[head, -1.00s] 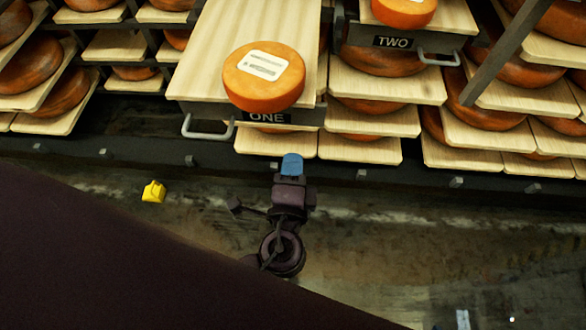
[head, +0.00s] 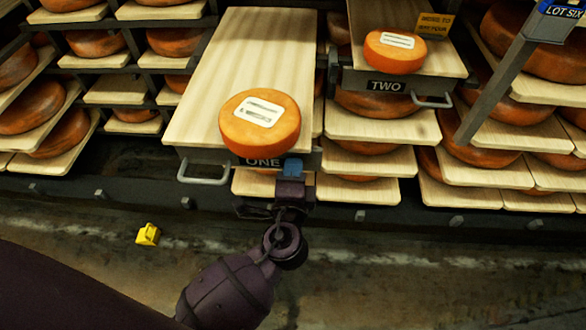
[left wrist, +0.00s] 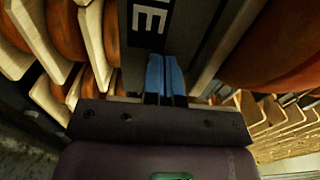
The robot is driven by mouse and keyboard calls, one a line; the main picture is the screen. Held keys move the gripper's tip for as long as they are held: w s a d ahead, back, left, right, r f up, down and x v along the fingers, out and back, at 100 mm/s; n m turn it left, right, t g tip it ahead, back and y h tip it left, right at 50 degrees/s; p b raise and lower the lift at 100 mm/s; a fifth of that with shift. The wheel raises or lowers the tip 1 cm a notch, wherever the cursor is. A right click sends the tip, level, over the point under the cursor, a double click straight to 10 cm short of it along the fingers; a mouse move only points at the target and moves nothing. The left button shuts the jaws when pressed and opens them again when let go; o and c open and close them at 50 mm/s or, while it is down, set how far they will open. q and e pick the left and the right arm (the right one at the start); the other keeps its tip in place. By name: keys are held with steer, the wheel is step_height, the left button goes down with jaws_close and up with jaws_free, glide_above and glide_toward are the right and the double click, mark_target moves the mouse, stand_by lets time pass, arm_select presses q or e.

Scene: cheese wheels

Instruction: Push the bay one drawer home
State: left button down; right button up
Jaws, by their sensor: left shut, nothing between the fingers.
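The bay one drawer (head: 245,60) is a pale wooden board on a grey front marked ONE, with a bar handle (head: 204,178) at the left of its front. It stands out from the rack. An orange cheese wheel (head: 262,138) with a white label sits at its front end. My left gripper (head: 292,167) is shut and empty, its blue fingertips at the right part of the drawer front. In the left wrist view the shut blue fingers (left wrist: 165,75) point at the dark label plate (left wrist: 158,30); I cannot tell whether they touch it. My right gripper is not in view.
The drawer marked TWO (head: 386,85) stands out to the right, with a smaller cheese wheel (head: 395,52) on it. A slanted grey post (head: 495,92) is at right. Shelves of cheese wheels surround both. A yellow object (head: 148,234) lies on the open floor.

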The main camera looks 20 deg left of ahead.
arm_select(q)
steer(key=b+x, duration=0.1)
steer(key=x, duration=0.8)
steer(key=b+x, duration=0.1)
steer(key=x, duration=0.8)
steer(key=b+x, duration=0.1)
steer(key=x, duration=0.8)
steer(key=shift+w+f, duration=0.3)
steer(key=shift+w, duration=0.1)
steer(key=shift+w+a+r, duration=0.15)
steer(key=shift+w+a, duration=0.1)
steer(key=shift+w, duration=0.25)
steer(key=shift+w+a+r+b, duration=0.1)
steer(key=shift+r+b, duration=0.2)
steer(key=shift+r, duration=0.05)
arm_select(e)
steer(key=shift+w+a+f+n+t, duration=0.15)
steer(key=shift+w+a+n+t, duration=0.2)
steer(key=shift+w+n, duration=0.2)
